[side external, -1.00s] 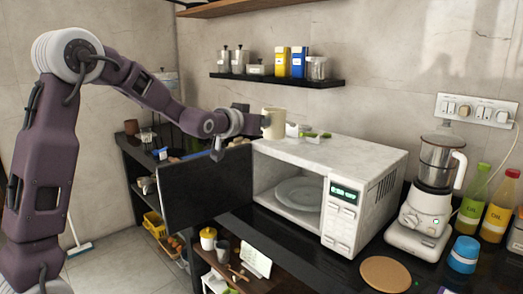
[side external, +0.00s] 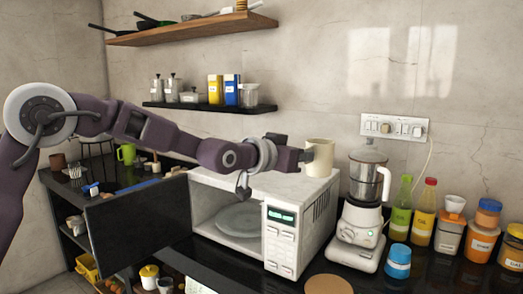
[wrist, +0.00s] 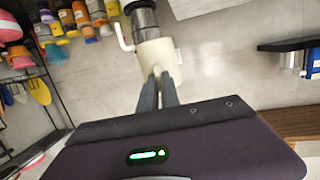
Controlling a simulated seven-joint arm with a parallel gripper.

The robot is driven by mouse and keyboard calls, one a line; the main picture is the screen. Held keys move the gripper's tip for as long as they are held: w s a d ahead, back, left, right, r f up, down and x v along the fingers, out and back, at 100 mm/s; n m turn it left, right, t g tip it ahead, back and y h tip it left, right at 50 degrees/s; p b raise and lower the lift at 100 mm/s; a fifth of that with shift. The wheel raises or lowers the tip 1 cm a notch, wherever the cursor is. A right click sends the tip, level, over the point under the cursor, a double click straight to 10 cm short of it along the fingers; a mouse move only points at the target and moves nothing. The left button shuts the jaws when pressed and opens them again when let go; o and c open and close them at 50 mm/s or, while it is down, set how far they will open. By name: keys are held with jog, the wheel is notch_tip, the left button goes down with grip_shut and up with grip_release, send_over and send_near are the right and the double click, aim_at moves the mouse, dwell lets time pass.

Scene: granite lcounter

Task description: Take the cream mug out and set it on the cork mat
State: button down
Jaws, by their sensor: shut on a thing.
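The cream mug (side external: 320,158) is held upright in the air, above the right end of the microwave top. My gripper (side external: 307,156) is shut on it from the left side. In the wrist view the mug (wrist: 158,60) shows beyond the two dark fingers (wrist: 158,90). The cork mat (side external: 328,285) lies on the black counter at the bottom edge of the side view, right of the microwave and below the mug. It is partly cut off there. I cannot make out the mat in the wrist view.
The white microwave (side external: 318,215) has its dark door (side external: 135,225) open, with a glass plate (side external: 238,218) inside. A blender (side external: 362,210) stands to the right of the mug. A blue-lidded jar (side external: 398,262) and several bottles and jars stand further right.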

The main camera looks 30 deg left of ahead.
aim_at(325, 160)
jog(key=d+h, duration=0.1)
jog(key=d, duration=0.5)
notch_tip(325, 160, down, 27)
jog(key=shift+s+a+r+m, duration=0.2)
jog(key=shift+s+a+m, duration=0.1)
jog(key=shift+m, duration=0.1)
jog(key=shift+f, duration=3.4)
jog(key=c, duration=1.5)
grip_release()
